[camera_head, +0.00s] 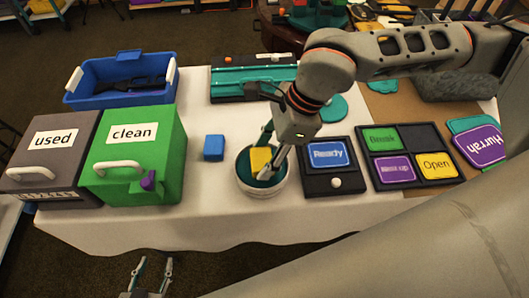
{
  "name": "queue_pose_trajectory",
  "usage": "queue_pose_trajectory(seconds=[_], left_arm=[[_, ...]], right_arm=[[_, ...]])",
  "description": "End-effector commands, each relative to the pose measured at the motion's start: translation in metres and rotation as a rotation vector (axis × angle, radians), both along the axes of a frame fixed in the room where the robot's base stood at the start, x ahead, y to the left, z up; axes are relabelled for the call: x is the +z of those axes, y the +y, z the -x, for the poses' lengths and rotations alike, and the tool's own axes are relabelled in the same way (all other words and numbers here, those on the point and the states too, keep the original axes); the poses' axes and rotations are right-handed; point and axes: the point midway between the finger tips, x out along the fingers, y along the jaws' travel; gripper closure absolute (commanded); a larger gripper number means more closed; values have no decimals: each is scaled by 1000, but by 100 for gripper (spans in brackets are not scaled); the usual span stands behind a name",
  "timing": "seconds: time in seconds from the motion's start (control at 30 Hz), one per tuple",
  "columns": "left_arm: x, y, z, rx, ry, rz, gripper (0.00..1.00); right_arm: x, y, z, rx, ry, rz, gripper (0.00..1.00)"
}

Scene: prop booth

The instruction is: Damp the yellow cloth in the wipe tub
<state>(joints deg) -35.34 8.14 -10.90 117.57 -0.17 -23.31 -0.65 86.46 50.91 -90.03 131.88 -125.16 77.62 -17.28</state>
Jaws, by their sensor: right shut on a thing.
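The wipe tub (263,192) is a round white tub with a dark teal inside, standing on the white table. The yellow cloth (260,160) is a small yellow piece inside the tub's mouth. My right gripper (269,156) reaches down into the tub and is shut on the yellow cloth. Its fingers partly hide the cloth, and I cannot tell whether the cloth touches the tub's bottom. My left gripper (153,264) is open and empty, low in front of the table's front edge.
A blue block (214,148) stands left of the tub. A black panel with a "Ready" card (327,155) is close on the right. The green "clean" box (165,130) and grey "used" box (80,137) stand at left. A blue crate (108,99) is behind them.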

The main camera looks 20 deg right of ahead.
Motion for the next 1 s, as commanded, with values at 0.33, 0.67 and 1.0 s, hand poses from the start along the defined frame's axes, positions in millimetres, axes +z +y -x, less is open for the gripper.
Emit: queue_pose_trajectory(seconds=[0.33,0.67,1.0], left_arm=[[-2,-1,1,-1,3,1,60],[-2,-1,1,-1,3,1,60],[-2,-1,1,0,1,1,60]], right_arm=[[-4,0,0,0,0,0,71],[-7,0,0,0,-1,0,71],[-7,0,0,0,0,0,71]])
